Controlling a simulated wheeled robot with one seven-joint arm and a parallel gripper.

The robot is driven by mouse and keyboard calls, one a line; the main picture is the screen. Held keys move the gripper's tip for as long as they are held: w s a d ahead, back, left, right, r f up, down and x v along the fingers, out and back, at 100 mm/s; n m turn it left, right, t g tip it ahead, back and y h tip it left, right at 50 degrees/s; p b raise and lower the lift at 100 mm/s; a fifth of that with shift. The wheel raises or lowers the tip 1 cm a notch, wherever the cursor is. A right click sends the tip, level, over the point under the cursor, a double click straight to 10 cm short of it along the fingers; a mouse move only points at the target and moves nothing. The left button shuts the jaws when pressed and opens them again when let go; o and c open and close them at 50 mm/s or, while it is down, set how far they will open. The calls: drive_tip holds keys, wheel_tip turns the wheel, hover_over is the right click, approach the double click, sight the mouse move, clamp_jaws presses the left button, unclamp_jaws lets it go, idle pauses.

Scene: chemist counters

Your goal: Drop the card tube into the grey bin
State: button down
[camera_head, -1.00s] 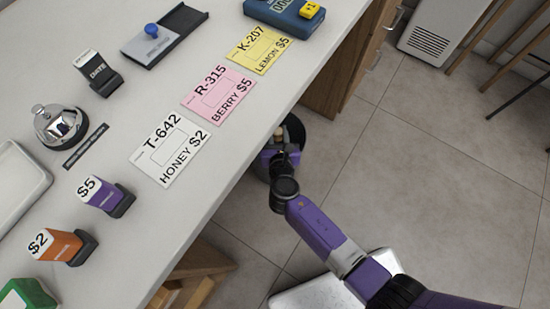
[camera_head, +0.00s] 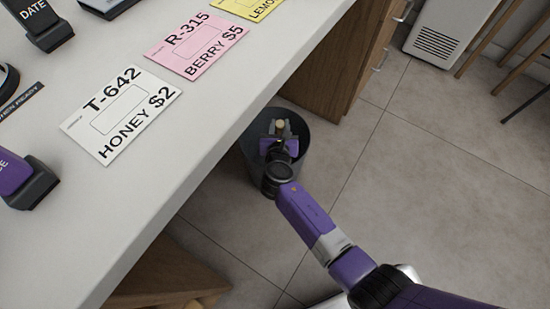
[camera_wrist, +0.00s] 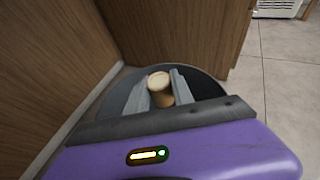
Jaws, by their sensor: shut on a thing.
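The card tube (camera_wrist: 160,89) is a small tan cylinder with a pale round end. It sits between the two fingers of my gripper (camera_wrist: 154,96), which is shut on it. In the head view the tube (camera_head: 280,125) shows as a small tan end at the tip of my gripper (camera_head: 279,132). The grey bin (camera_head: 303,150) is a dark round bin on the floor beside the counter. My gripper and the tube are over its opening in both views. The bin's rim (camera_wrist: 112,88) shows behind the fingers in the wrist view. My gripper hides part of the bin's inside.
The white counter (camera_head: 190,150) with its price cards, such as the honey card (camera_head: 120,112), overhangs to the left of the bin. A wooden cabinet (camera_head: 345,60) stands just behind the bin. The tiled floor (camera_head: 440,190) to the right is clear.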

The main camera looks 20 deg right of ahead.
drive_tip(key=shift+f+b, duration=1.9)
drive_tip(key=shift+f, duration=0.2)
drive_tip(key=c, duration=1)
unclamp_jaws()
drive_tip(key=shift+r, duration=0.1)
drive_tip(key=shift+p+v, duration=2)
drive_tip(key=shift+v, duration=1.85)
